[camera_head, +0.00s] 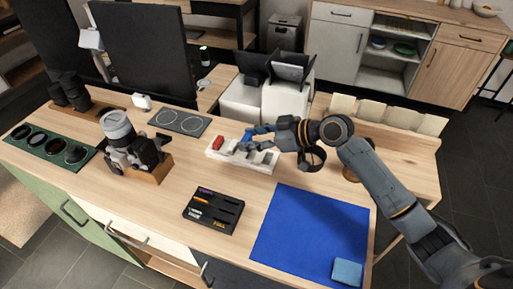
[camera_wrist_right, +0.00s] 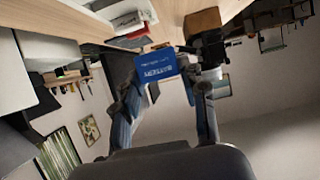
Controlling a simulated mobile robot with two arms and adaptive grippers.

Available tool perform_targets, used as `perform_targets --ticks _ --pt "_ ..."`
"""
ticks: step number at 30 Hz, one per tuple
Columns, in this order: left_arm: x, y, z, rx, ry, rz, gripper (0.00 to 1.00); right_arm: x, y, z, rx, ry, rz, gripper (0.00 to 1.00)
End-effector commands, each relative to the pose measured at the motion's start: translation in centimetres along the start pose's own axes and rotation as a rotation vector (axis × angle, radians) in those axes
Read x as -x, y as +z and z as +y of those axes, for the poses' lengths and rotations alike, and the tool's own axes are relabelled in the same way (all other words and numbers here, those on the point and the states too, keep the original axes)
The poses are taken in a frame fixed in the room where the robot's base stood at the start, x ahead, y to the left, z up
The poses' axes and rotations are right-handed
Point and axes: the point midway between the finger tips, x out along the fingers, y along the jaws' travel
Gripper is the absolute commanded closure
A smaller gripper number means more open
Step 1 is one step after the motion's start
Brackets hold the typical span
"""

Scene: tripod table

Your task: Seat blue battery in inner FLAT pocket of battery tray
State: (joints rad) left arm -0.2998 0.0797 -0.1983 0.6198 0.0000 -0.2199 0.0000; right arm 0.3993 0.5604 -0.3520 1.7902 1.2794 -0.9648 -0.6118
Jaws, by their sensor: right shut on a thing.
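The white battery tray (camera_head: 228,162) sits on the wooden table near its middle, with a row of pockets. A red battery (camera_head: 217,142) stands at the tray's left end. My right gripper (camera_head: 252,134) reaches in from the right over the tray and is shut on the blue battery (camera_head: 246,137). In the right wrist view the blue battery (camera_wrist_right: 156,68) shows printed white lettering between the fingers. Whether it touches the tray cannot be told, and the gripper hides part of the tray. A red shape shows beyond it (camera_wrist_right: 133,35). My left gripper is not in view.
A camera on a wooden block (camera_head: 146,160) stands left of the tray. A black tool case (camera_head: 212,210) and a blue mat (camera_head: 305,232) with a light-blue cloth (camera_head: 347,271) lie in front. A dark two-ring pad (camera_head: 179,122) lies behind left.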

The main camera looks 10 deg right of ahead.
Motion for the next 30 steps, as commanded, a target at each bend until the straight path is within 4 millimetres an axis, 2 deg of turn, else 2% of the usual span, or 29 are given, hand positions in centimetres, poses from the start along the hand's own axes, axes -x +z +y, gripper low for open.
perform_targets --ticks 1,4,12,18,25,26,29,30 --pt "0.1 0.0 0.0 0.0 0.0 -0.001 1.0 -0.6 1.1 0.7 -0.009 -0.001 -0.003 0.94" --pt "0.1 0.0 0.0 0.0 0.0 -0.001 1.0 -1.2 2.5 2.0 -0.005 -0.002 -0.002 0.94" --pt "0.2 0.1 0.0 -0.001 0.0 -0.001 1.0 -2.1 4.3 3.7 -0.003 -0.002 -0.002 0.94" --pt "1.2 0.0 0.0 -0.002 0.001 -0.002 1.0 -3.2 6.6 3.6 -0.003 -0.003 -0.002 0.94" --pt "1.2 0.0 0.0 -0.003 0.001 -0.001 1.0 -3.4 7.0 3.7 0.001 -0.001 -0.001 0.94" --pt "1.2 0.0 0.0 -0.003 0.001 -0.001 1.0 -3.4 7.0 3.7 0.001 -0.002 -0.002 0.56" --pt "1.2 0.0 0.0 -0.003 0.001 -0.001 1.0 -3.4 7.0 3.7 0.0 -0.002 -0.002 0.35" --pt "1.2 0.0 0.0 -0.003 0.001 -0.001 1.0 -3.4 7.0 3.7 0.0 -0.002 -0.002 0.35"
